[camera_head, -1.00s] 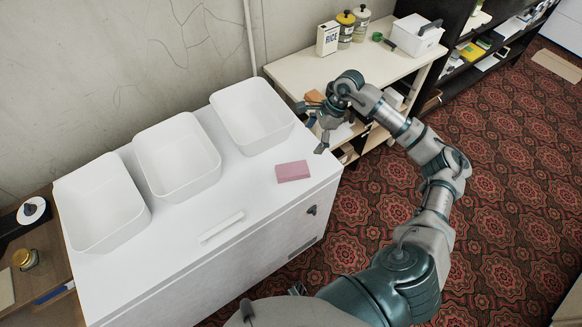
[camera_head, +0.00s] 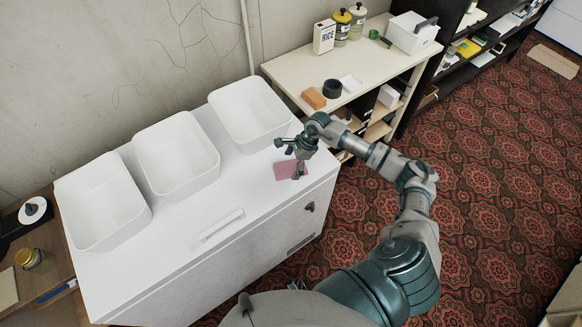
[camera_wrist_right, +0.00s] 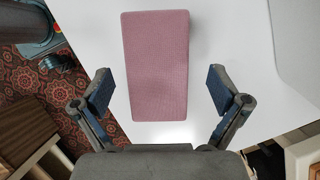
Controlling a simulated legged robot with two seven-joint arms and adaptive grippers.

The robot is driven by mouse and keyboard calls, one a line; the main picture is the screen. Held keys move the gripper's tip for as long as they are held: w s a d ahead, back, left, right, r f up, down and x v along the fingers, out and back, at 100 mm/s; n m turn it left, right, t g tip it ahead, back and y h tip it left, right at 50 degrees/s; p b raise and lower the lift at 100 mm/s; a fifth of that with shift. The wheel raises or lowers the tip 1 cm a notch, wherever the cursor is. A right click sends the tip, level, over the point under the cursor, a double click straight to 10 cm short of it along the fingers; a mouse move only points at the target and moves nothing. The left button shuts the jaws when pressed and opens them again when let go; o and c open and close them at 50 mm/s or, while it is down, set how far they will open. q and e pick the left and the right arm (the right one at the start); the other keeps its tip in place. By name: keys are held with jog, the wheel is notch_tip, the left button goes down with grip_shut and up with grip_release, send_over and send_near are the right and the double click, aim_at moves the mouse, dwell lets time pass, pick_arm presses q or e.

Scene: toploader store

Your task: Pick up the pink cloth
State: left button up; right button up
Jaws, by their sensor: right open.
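The pink cloth (camera_head: 284,170) is a flat, folded rectangle lying on the white top of the toploader (camera_head: 235,195), near its right end. In the right wrist view the cloth (camera_wrist_right: 157,65) lies ahead of and partly between the fingers, with white surface showing on both sides of it. My right gripper (camera_head: 288,160) is over the cloth and hides part of it in the head view. In the right wrist view my right gripper (camera_wrist_right: 160,92) is open and empty, one finger on each side and apart from the cloth. My left gripper is not in view.
Three empty white bins stand along the back of the toploader; the nearest to the cloth is the right bin (camera_head: 250,115). A white handle (camera_head: 222,224) sits at the front edge. A side table (camera_head: 350,62) holds an orange block (camera_head: 314,98) and a black round item (camera_head: 332,88).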

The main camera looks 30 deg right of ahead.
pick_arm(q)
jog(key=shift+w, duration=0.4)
pick_arm(e)
jog(key=shift+w+a+f, duration=0.1)
jog(key=shift+a+f, duration=0.15)
jog(key=shift+f, duration=0.25)
jog(key=c, duration=1.3)
jog(key=shift+c, duration=0.2)
jog(key=shift+r, duration=0.15)
jog(key=shift+r, duration=0.25)
jog(key=r, duration=0.2)
jog(key=shift+s+a+r+b, duration=0.1)
jog(key=shift+s+r+b, duration=0.2)
jog(key=shift+r+b, duration=0.1)
pick_arm(q)
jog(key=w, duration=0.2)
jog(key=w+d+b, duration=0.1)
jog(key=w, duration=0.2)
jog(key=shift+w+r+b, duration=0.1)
jog(key=shift+b, duration=0.2)
pick_arm(e)
jog(key=s+a+r, duration=0.1)
jog(key=s+a, duration=0.7)
jog(key=s, duration=0.5)
jog(key=shift+r, duration=0.25)
jog(key=shift+s, duration=0.1)
